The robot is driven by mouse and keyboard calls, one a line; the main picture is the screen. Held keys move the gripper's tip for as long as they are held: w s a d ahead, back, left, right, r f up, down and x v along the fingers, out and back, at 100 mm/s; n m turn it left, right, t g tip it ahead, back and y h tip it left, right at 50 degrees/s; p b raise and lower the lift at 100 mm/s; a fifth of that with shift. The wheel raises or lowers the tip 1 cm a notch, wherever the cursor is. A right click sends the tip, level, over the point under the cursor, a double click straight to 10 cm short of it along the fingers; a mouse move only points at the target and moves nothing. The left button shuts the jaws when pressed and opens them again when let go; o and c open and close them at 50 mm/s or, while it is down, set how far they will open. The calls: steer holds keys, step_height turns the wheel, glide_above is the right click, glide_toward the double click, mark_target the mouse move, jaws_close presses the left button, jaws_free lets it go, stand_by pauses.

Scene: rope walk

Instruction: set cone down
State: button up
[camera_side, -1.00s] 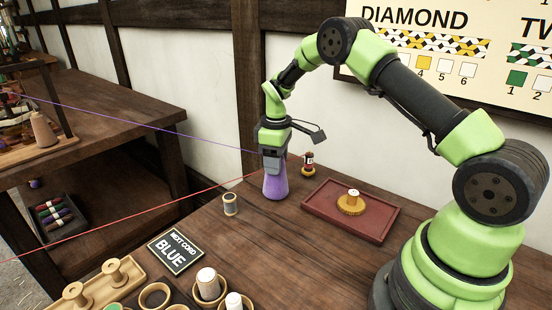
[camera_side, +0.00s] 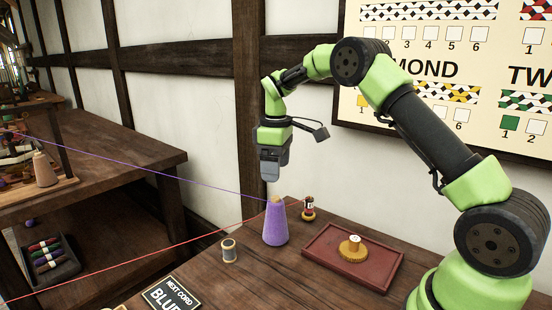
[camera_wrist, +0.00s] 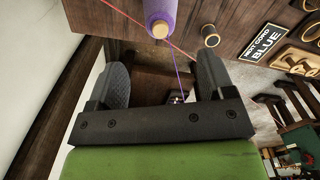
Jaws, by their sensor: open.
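A purple cone of yarn (camera_side: 275,222) stands upright on the wooden table, its tan tip showing at the top. It also shows in the wrist view (camera_wrist: 160,14), at the top edge beyond the fingers and partly cut off. My gripper (camera_side: 270,172) is above the cone and apart from it. In the wrist view my gripper (camera_wrist: 166,78) has its two dark fingers spread wide with nothing between them but a purple thread. The purple thread runs from the cone.
A red tray (camera_side: 330,264) holding a yellow spool (camera_side: 352,247) lies to the right. A small dark-and-red spool (camera_side: 308,208) stands behind the cone, and a grey-wound spool (camera_side: 229,250) stands to its left. A "NEXT CORD BLUE" sign (camera_wrist: 264,41) lies nearby. Purple and red threads stretch leftward.

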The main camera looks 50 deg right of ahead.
steer(key=s+a+r+m+t, duration=0.2)
steer(key=s+a+r, duration=0.2)
steer(key=r, duration=0.2)
steer(key=s+a+r+m+t, duration=0.1)
steer(key=s+a+r, duration=0.25)
steer(key=r, duration=0.35)
steer(key=s+a+m+t+y, duration=0.1)
steer(key=s+a+m+t, duration=0.1)
steer(key=s, duration=0.6)
steer(key=s+a+m+t+y, duration=0.1)
steer(key=s+a+m+t, duration=0.1)
steer(key=s, duration=0.7)
steer(key=shift+a+m, duration=0.8)
steer(key=shift+a, duration=0.1)
